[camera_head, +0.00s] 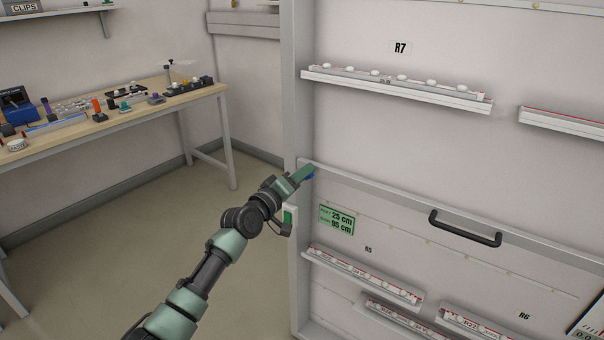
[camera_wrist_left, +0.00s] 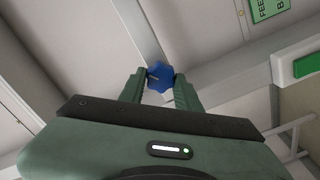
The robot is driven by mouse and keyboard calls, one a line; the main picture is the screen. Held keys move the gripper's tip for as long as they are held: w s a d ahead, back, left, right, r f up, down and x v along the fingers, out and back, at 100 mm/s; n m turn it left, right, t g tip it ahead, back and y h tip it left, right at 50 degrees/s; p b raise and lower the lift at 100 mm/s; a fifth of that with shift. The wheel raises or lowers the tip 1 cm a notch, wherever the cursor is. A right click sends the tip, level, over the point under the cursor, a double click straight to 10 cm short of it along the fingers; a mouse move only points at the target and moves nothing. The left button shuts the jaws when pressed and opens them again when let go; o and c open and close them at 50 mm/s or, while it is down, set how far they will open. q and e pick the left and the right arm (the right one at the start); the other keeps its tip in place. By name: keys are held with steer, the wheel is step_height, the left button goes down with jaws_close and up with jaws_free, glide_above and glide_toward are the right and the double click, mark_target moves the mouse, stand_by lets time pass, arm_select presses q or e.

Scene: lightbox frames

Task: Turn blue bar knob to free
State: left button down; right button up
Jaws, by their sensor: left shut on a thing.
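The blue knob (camera_wrist_left: 159,78) sits on the light frame of the panel. In the left wrist view it lies between the two green fingers of my left gripper (camera_wrist_left: 160,88), which are shut on it. A small pale mark shows on its face. In the head view my left gripper (camera_head: 303,174) reaches the upper left corner of the lower panel, and only a bit of the blue knob (camera_head: 309,177) shows beside the fingers. I cannot read any label for the knob's positions. My right gripper is not in view.
A black handle (camera_head: 465,228) sticks out from the lower panel (camera_head: 400,215). A green sign (camera_head: 337,219) and a green block (camera_head: 288,216) are near the gripper. Ledges with white items (camera_head: 395,90) project from the wall. A workbench (camera_head: 130,112) with small parts stands at left.

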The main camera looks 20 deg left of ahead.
arm_select(q)
steer(key=shift+a+n+p, duration=0.1)
steer(key=shift+n+p, duration=1.35)
steer(key=shift+n, duration=3.65)
steer(key=c, duration=1)
jaws_free()
steer(key=shift+s+f, duration=0.1)
steer(key=v, duration=0.7)
steer(key=shift+s+p, duration=0.3)
steer(key=shift+p, duration=0.05)
